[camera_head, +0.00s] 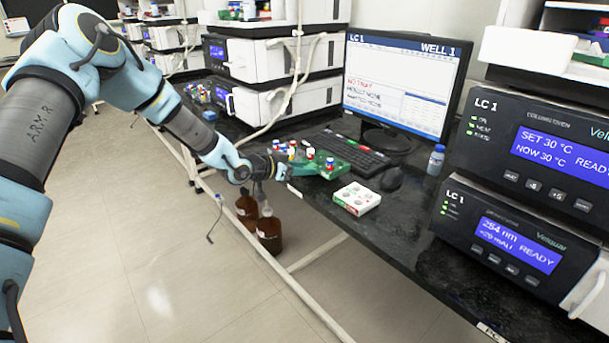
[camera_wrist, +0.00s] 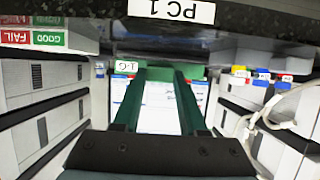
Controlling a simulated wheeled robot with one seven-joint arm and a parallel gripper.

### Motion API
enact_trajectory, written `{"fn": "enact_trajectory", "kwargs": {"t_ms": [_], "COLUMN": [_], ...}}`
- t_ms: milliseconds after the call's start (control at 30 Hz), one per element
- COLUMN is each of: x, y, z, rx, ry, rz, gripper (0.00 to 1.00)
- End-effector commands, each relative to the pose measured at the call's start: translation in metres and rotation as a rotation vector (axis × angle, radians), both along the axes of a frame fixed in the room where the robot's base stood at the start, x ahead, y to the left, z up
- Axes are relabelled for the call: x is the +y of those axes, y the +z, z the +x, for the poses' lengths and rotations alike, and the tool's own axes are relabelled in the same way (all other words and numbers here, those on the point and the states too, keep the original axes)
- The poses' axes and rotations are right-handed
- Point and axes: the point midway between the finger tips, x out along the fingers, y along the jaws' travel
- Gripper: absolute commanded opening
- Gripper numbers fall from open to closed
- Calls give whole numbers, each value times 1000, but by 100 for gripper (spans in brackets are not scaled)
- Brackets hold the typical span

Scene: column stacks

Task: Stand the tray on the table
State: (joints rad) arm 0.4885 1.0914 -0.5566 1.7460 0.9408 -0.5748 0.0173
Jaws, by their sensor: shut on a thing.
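The tray is a green rack (camera_head: 328,169) carrying several small vials with red, blue and white caps. In the head view it is at the table's (camera_head: 420,256) front edge, before the keyboard. My gripper (camera_head: 284,168) is shut on the tray's near left end. In the upside-down wrist view, my gripper's two fingers (camera_wrist: 160,85) reach to the green tray (camera_wrist: 190,71), which has a "1-G" label. I cannot tell whether the tray's underside touches the table.
A white block with round wells (camera_head: 357,198) sits right of the tray; the wrist view shows its FAIL and GOOD labels (camera_wrist: 32,38). The keyboard (camera_head: 347,153), mouse (camera_head: 391,179), monitor (camera_head: 405,85) and a capped bottle (camera_head: 436,161) stand behind. Brown bottles (camera_head: 268,232) are below the table edge.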

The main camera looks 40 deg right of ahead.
Motion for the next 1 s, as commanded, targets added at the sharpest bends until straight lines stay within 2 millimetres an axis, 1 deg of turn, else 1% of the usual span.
{"fn": "enact_trajectory", "kwargs": {"t_ms": [33, 133, 200, 367, 400, 633, 867, 1000], "x": [0, 0, 0, 0, 0, 0, 0, 7], "y": [-8, -21, -25, -26, -26, -26, -26, -23], "z": [0, 0, 0, 0, 0, 0, 0, 2], "rx": [4, 2, 1, 0, 0, 0, 0, -1], "ry": [1, 0, 0, 0, 0, 0, 0, 2], "rz": [2, 2, 0, 0, 1, 1, 1, 1], "gripper": [0, 0, 0, 0, 45, 71, 72, 72]}}
